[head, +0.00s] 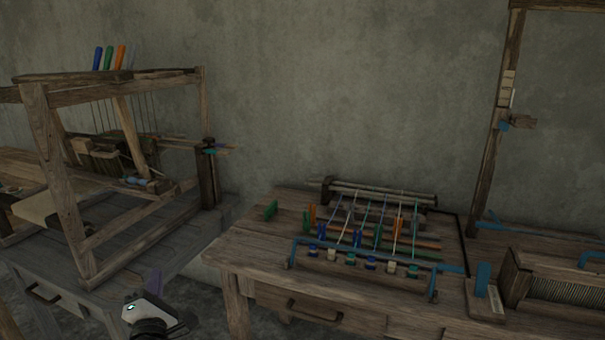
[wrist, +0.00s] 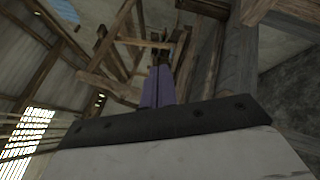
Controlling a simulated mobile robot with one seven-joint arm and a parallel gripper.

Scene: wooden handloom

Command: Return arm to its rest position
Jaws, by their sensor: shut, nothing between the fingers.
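My gripper (head: 154,274) is low in the head view, in front of the gap between the loom table and the middle table. Its purple fingers point upward, and part of my white wrist shows below them. In the wrist view the two fingers (wrist: 160,72) are together with nothing between them. The wrist view looks up past them to roof beams. My gripper appears to hold nothing and to be apart from the tables, though its exact distance from them is hard to tell.
The wooden handloom (head: 62,185) stands at left on a grey table (head: 150,262). The middle table (head: 240,250) bears a blue rack (head: 375,259) with coloured threads and pegs. A wooden frame (head: 490,150) and a reed-like comb (head: 565,289) are at right. Bare wall is behind.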

